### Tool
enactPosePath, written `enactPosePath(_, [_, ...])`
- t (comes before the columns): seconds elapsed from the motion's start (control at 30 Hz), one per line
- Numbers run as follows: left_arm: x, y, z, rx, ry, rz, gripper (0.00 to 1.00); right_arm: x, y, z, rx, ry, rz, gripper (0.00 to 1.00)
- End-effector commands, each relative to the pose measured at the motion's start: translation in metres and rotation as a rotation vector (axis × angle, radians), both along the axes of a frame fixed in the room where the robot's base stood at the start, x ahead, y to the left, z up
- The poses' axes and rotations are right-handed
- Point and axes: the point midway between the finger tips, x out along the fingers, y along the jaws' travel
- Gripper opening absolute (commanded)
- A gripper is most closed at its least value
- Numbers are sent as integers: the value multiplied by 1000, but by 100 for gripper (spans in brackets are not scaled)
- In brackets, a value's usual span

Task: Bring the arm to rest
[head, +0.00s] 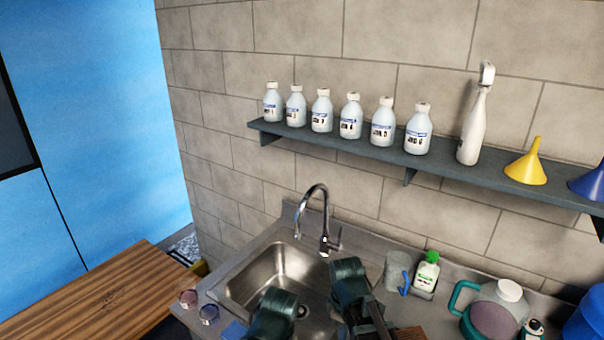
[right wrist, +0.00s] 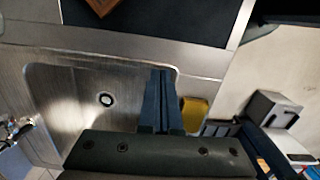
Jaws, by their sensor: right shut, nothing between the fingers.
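My right gripper (right wrist: 162,74) shows in the right wrist view as two dark blue fingers pressed together, with nothing between them. It is in front of the steel sink basin (right wrist: 80,125), whose round drain (right wrist: 105,99) lies to the left of the fingers. In the head view, dark green parts of my arm cover the front and right side of the sink (head: 250,283). No fingertips can be made out there. My left gripper is not clearly seen in either view.
A chrome faucet (head: 325,225) rises behind the sink. A green-capped bottle (head: 427,272), a grey cup (head: 397,272) and a jug (head: 492,312) stand to the right. A wall shelf (head: 335,143) holds several white bottles and a yellow funnel (head: 526,165). A wooden tabletop (head: 90,295) is at left.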

Motion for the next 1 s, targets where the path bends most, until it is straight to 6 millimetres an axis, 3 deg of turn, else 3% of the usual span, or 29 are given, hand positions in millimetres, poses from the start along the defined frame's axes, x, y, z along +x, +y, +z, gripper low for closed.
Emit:
enactPosePath(0.03, [0, 0, -1, 0, 0, 0, 50, -19, 11, -1, -11, -1, -85, 0])
enactPosePath(0.1, [0, 0, -2, 0, 0, 0, 50, -35, 22, -1, -26, -6, -217, 0])
enactPosePath(0.4, [0, 0, -3, 0, 0, 0, 50, -81, 49, -2, -73, -37, -617, 0])
enactPosePath(1.0, [0, 0, -3, 0, 0, 0, 50, -88, 53, -2, -80, -47, -697, 0])
